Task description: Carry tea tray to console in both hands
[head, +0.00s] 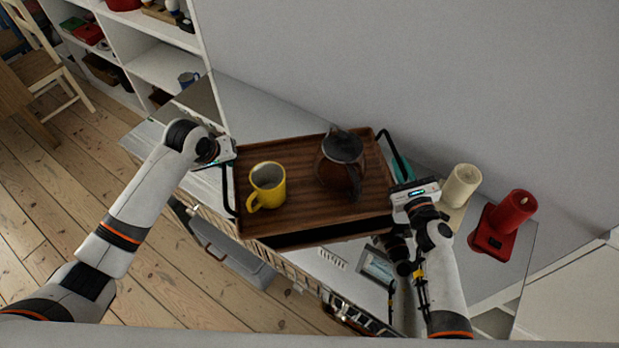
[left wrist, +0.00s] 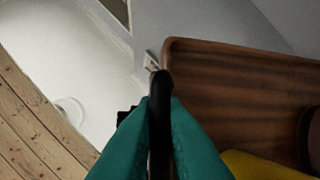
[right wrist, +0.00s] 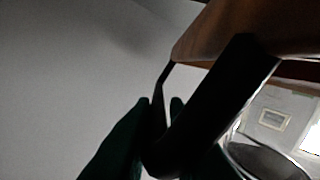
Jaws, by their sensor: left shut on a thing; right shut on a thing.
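The brown wooden tea tray (head: 300,210) with black side handles is over the white console (head: 285,120) in the head view; I cannot tell whether it touches the top. A yellow mug (head: 267,185) and a dark glass teapot (head: 341,165) stand upright on it. My left gripper (head: 228,152) is shut on the tray's left handle, which shows between teal fingers in the left wrist view (left wrist: 160,120). My right gripper (head: 400,180) is shut on the right handle, which also shows in the right wrist view (right wrist: 205,110). My right gripper hides part of that handle.
A picture frame (head: 377,266) lies near the front edge. A grey wall is behind; white shelves (head: 160,65) are at the back left.

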